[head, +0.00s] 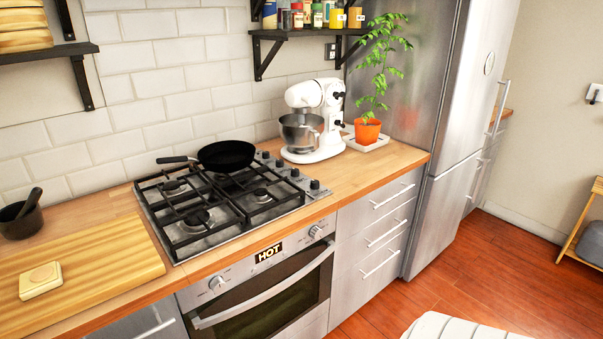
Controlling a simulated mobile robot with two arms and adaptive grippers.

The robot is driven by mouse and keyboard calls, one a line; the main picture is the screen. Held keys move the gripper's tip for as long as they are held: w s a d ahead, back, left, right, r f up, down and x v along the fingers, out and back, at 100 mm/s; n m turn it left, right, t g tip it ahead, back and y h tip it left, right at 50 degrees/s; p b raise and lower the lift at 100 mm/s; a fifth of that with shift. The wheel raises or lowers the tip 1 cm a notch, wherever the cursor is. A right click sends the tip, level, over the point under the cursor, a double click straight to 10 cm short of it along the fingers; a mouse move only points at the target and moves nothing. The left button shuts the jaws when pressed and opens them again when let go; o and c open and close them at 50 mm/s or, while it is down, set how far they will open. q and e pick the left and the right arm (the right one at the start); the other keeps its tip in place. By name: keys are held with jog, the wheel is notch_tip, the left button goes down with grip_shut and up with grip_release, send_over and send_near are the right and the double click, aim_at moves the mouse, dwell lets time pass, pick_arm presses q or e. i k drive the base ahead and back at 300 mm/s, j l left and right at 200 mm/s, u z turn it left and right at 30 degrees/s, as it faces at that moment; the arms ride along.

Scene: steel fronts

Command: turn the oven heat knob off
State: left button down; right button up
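The oven (265,305) is built into the counter front, with its door shut. Its steel panel has a left knob (217,283) and a right knob (315,231). Between them a display (269,254) reads "HOT". I cannot tell from the panel which knob sets the heat, and the knob markings are too small to read. Neither of my grippers is in view.
A gas hob (190,218) with a black pan (226,155) sits above the oven. The oven handle (270,300) sticks out below the panel. Drawers (376,235) stand to the right. A white ribbed object (460,328) is at the bottom edge.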

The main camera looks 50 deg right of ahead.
aim_at(315, 232)
jog(key=z, duration=1.75)
jog(key=i+l+u, duration=0.1)
jog(key=l, duration=0.2)
jog(key=i+l, duration=0.2)
jog(key=l, duration=0.15)
jog(key=i+l+u, duration=0.15)
jog(key=l, duration=0.2)
jog(key=i+l+u, duration=0.1)
jog(key=l, duration=0.25)
jog(key=i+l+u, duration=0.1)
jog(key=l, duration=0.25)
jog(key=i+l, duration=0.2)
jog(key=l, duration=0.15)
jog(key=u, duration=0.05)
